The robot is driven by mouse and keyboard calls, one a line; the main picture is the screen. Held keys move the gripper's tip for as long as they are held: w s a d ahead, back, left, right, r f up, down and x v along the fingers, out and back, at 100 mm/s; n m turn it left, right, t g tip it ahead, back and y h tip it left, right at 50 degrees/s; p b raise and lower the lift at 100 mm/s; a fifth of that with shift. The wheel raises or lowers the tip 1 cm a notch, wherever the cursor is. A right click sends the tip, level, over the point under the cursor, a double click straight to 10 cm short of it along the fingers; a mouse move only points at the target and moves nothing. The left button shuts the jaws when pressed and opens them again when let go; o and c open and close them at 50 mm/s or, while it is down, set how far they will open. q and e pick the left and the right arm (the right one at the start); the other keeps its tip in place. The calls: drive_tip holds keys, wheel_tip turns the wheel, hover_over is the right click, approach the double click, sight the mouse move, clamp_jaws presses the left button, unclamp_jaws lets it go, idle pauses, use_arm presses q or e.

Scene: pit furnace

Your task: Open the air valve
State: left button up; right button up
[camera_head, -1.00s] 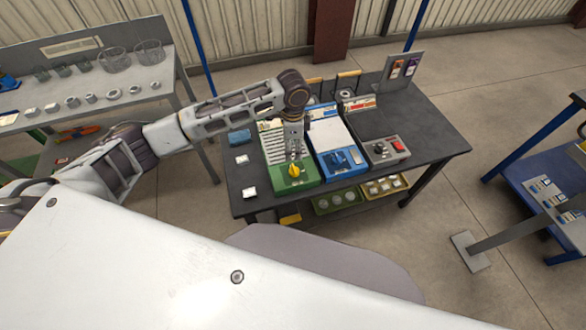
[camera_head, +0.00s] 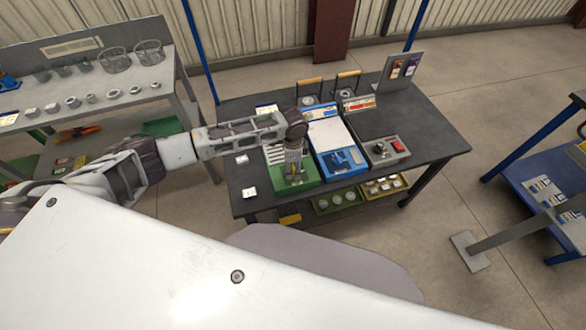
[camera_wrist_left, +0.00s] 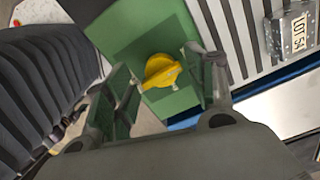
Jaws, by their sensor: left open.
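The air valve shows as a yellow knob (camera_wrist_left: 162,72) on the sloped front of a green unit (camera_wrist_left: 130,28) in the left wrist view. In the head view the green unit (camera_head: 311,174) stands on the dark workbench, and my gripper mostly hides the knob. My left gripper (camera_head: 293,172) points down over the unit's front. In the wrist view its two fingers are spread, one on each side of the knob, and nothing is clamped between them. I cannot tell whether a finger touches the knob. My right gripper is out of view.
A blue and white unit (camera_head: 331,137) stands close on the right of the green one. Beyond it is a grey box with a red button (camera_head: 398,145). Small white blocks (camera_head: 249,192) lie at the bench's left. The bench's right end is clear.

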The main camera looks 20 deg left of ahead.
use_arm(q)
drive_tip(key=shift+f, duration=1)
drive_tip(key=shift+c, duration=1)
drive_tip(key=c, duration=0.6)
